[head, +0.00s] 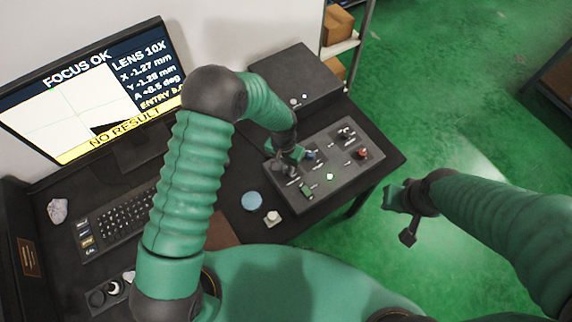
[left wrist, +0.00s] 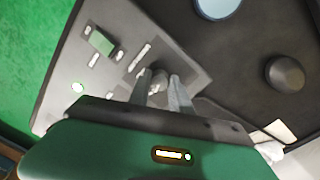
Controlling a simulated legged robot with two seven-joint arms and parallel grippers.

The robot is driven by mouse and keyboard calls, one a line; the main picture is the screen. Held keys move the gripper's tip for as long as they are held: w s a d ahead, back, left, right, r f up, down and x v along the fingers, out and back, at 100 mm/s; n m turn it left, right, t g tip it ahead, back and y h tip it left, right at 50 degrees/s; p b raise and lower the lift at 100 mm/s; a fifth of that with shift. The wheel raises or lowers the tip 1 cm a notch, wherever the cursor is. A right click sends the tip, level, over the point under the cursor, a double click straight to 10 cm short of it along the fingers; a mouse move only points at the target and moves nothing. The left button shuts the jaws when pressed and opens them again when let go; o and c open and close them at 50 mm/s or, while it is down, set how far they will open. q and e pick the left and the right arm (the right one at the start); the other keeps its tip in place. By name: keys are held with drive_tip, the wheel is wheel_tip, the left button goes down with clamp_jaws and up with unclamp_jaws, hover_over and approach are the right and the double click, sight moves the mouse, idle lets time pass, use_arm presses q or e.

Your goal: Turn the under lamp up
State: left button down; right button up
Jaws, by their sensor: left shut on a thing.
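A grey control panel (head: 345,185) lies on the dark desk, with several knobs and buttons. My left gripper (head: 290,165) is down at the panel's left side. The knob's label cannot be read, and the fingers partly hide the knob. The monitor (head: 95,90) reads "FOCUS OK", "LENS 10X" and "NO RESULT", with a mostly white picture. My right gripper (head: 400,215) hangs over the green floor, fingers apart and empty.
A green switch (left wrist: 102,42) sits near the held knob. A red knob (head: 361,153) is on the panel's far right. A dark box (head: 295,80) stands behind the panel.

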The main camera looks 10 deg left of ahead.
sight(285, 166)
use_arm(q)
drive_tip(key=m, duration=0.6)
drive_tip(key=shift+w+r+p, duration=0.2)
drive_tip(key=shift+w+p, duration=0.05)
drive_tip(key=shift+p, duration=0.15)
drive_tip(key=c, duration=1.4)
unclamp_jaws()
drive_tip(key=shift+o, duration=1.1)
drive_tip(key=shift+s, duration=0.15)
drive_tip(key=shift+f, duration=0.1)
wheel_tip(285, 166, up, 17)
drive_tip(key=shift+w+a, duration=0.25)
drive_tip(key=shift+f, duration=0.1)
